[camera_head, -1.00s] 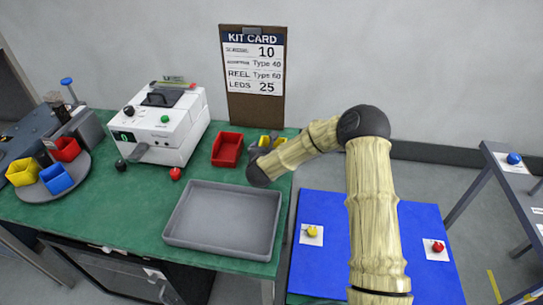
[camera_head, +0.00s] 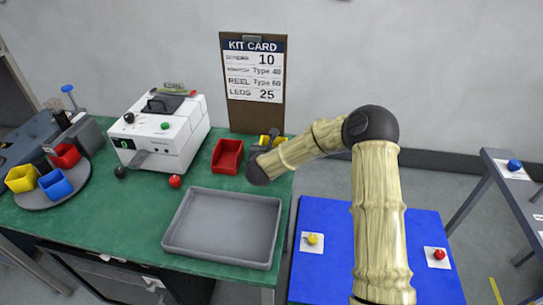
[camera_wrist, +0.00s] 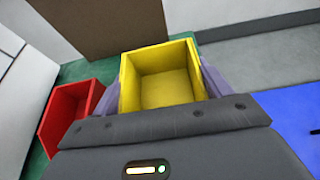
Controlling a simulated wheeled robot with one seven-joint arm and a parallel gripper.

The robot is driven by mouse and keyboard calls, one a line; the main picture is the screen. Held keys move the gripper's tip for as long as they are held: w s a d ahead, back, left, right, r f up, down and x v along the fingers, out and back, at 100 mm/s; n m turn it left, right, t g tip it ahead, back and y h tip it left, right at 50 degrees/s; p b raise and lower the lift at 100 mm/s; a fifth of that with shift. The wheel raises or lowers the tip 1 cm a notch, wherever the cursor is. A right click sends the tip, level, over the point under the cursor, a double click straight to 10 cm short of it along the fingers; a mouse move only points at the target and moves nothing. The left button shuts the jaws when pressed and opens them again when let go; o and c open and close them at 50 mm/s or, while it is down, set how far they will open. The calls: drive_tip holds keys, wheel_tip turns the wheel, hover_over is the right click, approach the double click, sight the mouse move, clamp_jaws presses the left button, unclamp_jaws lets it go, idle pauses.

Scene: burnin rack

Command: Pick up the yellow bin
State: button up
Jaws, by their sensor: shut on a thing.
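The yellow bin (camera_wrist: 165,88) is an open-topped box. In the wrist view it sits between the two fingers of my gripper (camera_wrist: 162,90), which is shut on it with one finger against each side. The inside of the bin looks empty. In the head view only a small part of the yellow bin (camera_head: 264,140) shows, at the back right of the green bench, behind my gripper (camera_head: 266,145) and wrist. Whether its base touches the bench is hidden.
A red bin (camera_head: 228,156) stands close to the left of the yellow bin. A grey tray (camera_head: 224,262) lies in front. The kit card board (camera_head: 254,110) stands behind. A white machine (camera_head: 165,135) is at the left, and a blue table (camera_head: 325,275) is at the right.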

wheel_tip(320, 180, up, 7)
drive_tip(key=shift+f, duration=0.15)
idle(0.5)
